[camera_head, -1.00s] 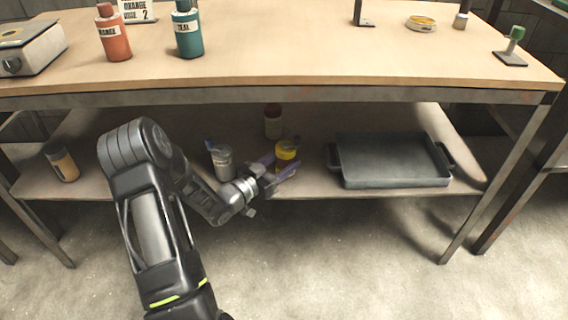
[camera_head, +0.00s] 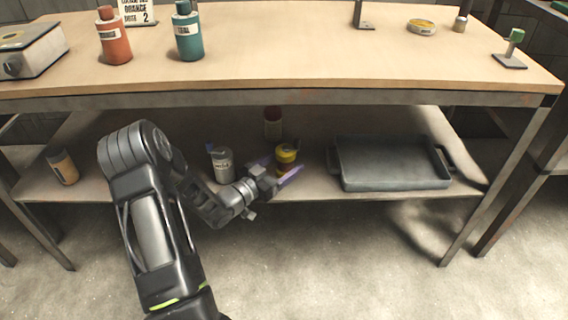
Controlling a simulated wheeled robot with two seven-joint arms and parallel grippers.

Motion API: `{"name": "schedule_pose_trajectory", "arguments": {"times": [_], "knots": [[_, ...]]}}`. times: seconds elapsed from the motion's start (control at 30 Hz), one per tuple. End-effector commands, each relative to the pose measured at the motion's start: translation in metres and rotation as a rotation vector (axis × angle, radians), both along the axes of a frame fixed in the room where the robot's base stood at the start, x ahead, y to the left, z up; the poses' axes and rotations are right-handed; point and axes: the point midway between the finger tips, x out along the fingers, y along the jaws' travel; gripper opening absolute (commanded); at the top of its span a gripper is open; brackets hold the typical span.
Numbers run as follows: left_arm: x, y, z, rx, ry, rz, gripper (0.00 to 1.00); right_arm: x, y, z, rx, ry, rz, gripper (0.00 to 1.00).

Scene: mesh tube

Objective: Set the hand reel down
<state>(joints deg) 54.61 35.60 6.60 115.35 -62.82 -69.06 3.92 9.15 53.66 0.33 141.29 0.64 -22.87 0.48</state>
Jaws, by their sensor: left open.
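A small yellow spool-like object with a dark lower part (camera_head: 286,154), which looks like the hand reel, stands upright on the lower shelf (camera_head: 110,160) under the table. My left gripper (camera_head: 279,167) reaches in over the shelf's front edge. Its purple fingers are open, one on each side of the yellow object's lower part. The near finger hides part of its base. I cannot tell whether either finger touches it. My right gripper is not in view.
A grey-white jar (camera_head: 222,164) stands just left of my left gripper. A dark red-brown bottle (camera_head: 272,122) stands behind the yellow object. A grey tray (camera_head: 392,163) lies to the right. An amber jar (camera_head: 63,166) is far left. The tabletop (camera_head: 290,50) is overhead.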

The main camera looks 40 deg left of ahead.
Motion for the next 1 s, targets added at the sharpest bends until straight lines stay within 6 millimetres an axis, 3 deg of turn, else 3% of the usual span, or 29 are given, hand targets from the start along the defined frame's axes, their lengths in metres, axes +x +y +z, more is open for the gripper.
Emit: {"name": "schedule_pose_trajectory", "arguments": {"times": [0.17,0.6,0.77,1.0], "knots": [[-0.020,0.003,0.002,0.000,0.002,0.002,0.73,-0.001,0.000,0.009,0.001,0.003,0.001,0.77],[-0.105,0.016,0.001,-0.001,0.002,0.005,0.73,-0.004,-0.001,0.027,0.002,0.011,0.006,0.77],[-0.118,0.017,0.001,0.000,0.000,0.001,0.73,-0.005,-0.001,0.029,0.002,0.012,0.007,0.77],[-0.119,0.017,0.001,0.000,-0.001,0.000,0.73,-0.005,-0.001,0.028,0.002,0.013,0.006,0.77]]}}
